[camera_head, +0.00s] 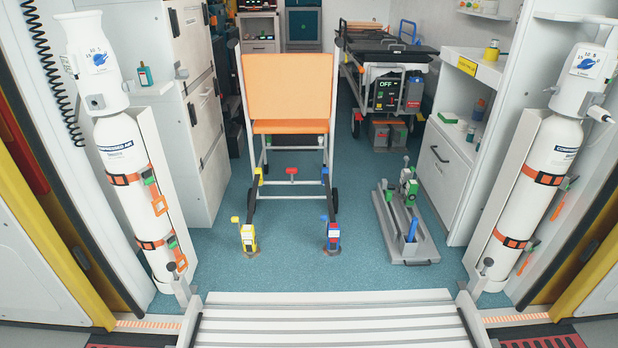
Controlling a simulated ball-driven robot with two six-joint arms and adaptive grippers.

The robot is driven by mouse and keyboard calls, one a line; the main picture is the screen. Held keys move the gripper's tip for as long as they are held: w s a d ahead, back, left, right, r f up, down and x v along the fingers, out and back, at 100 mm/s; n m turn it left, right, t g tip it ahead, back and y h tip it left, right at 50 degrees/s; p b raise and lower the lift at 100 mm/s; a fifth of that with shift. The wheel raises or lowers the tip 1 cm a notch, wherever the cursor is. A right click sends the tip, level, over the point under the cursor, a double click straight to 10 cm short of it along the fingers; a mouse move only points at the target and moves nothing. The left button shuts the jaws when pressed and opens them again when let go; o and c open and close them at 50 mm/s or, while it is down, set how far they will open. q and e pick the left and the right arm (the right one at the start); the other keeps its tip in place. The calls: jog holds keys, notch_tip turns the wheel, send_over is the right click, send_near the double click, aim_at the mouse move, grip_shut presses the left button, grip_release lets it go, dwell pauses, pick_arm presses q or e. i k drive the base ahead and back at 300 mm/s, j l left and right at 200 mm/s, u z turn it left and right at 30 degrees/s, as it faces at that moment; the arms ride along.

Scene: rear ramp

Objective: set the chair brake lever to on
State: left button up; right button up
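The chair (289,88) stands in the middle of the vehicle floor, with an orange back and seat, a white frame and dark wheels. A small red-topped lever (292,171) shows low on its frame, below the seat; I take it for the brake lever. Its position, on or off, is too small to tell. Dark straps run from the lower frame to a yellow floor fitting (249,240) at the left and a blue floor fitting (333,238) at the right. Neither of my grippers is in view.
A ribbed ramp (330,322) lies in front. Gas cylinders (130,160) (549,165) stand at both sides of the doorway. A grey floor plate with a green device (409,190) is right of the chair. A stretcher (385,55) stands behind. Blue floor is clear beside the chair.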

aim_at(288, 171)
jog(key=i+j, duration=0.35)
jog(key=i+u, duration=0.1)
jog(key=u, duration=0.3)
jog(key=i+l+u, duration=0.1)
jog(key=u, duration=0.3)
jog(key=i+l+u, duration=0.3)
jog(key=l, duration=0.3)
jog(key=i+l+u, duration=0.35)
jog(key=l, duration=0.3)
jog(key=i+l+u, duration=0.15)
jog(key=l, duration=0.2)
jog(key=i+l, duration=0.1)
jog(key=l, duration=0.25)
jog(key=i+l, duration=0.1)
jog(key=l, duration=0.25)
jog(key=i+l, duration=0.1)
jog(key=l, duration=0.3)
jog(key=i+l, duration=0.1)
jog(key=l, duration=0.25)
